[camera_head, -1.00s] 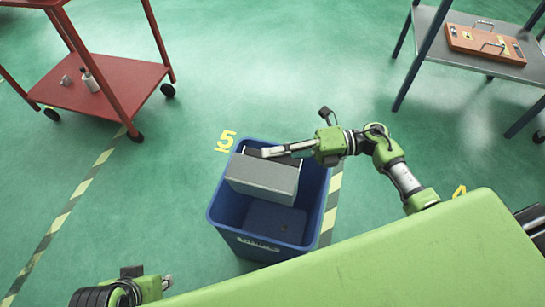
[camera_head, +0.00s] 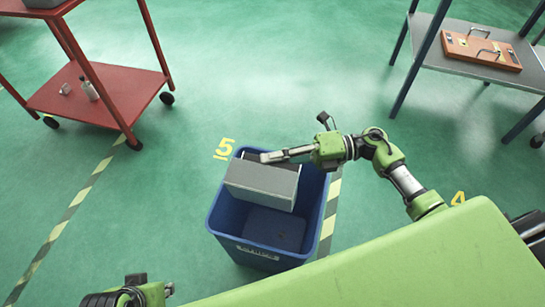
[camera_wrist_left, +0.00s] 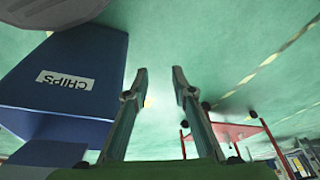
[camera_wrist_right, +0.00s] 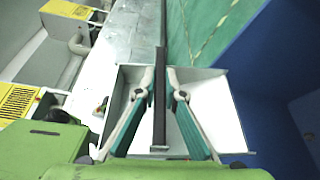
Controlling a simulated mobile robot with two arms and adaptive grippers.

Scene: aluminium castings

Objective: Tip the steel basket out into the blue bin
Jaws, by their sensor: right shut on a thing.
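The grey steel basket (camera_head: 262,186) is tilted over on its side above the mouth of the blue bin (camera_head: 215,212). The bin also shows in the left wrist view (camera_wrist_left: 85,60) with a CHIPS label. Its floor is partly hidden by the basket. My left gripper (camera_wrist_left: 158,80) is open and empty, low beside the bin.
A grey table (camera_head: 470,65) carrying an orange board with handles (camera_head: 480,50) stands at the upper right. Green floor around the bin is clear, with striped floor lines.

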